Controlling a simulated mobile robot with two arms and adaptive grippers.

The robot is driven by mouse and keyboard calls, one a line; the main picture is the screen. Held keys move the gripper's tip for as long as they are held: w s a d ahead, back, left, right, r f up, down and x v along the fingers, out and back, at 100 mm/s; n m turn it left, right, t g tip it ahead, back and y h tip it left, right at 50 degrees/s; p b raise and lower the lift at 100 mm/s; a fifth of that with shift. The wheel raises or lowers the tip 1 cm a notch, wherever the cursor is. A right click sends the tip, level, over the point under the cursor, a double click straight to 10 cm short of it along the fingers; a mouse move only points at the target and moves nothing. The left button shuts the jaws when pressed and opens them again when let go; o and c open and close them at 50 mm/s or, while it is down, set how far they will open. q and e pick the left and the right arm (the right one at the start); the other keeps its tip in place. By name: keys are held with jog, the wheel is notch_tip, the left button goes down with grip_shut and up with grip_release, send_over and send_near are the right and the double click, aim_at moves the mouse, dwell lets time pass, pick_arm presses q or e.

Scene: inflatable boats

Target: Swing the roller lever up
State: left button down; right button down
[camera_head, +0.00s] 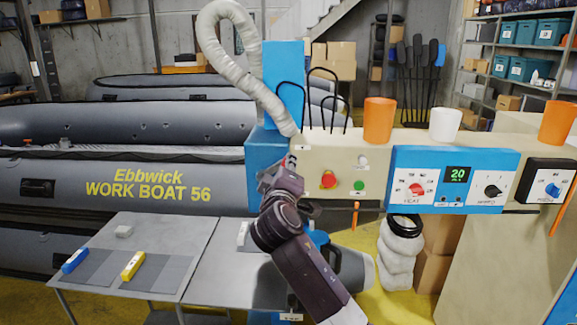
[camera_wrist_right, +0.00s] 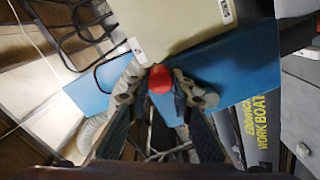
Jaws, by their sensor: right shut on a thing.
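A round red knob, which looks like the end of the roller lever (camera_wrist_right: 160,80), sits between my right fingers in the right wrist view. In the head view only a small bit of red shows at the left end of the cream control box (camera_head: 345,158); the lever's shaft is hidden. My right gripper (camera_head: 272,174) reaches up to that end of the box, beside the blue column. In the right wrist view my right gripper (camera_wrist_right: 165,92) has a finger on each side of the knob and is shut on it. My left gripper is not in view.
The control box carries a red button (camera_head: 328,180) and a green one (camera_head: 359,185). A blue panel (camera_head: 455,201) with dials is at right. A white hose (camera_head: 235,68) hangs above my gripper. A grey table (camera_head: 200,240) stands below; a grey boat (camera_head: 110,185) lies behind.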

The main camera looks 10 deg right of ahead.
jog(key=shift+r, duration=0.15)
jog(key=c, duration=1.7)
grip_release()
jog(key=shift+a, duration=0.1)
jog(key=v, duration=1.2)
jog(key=shift+s, duration=0.1)
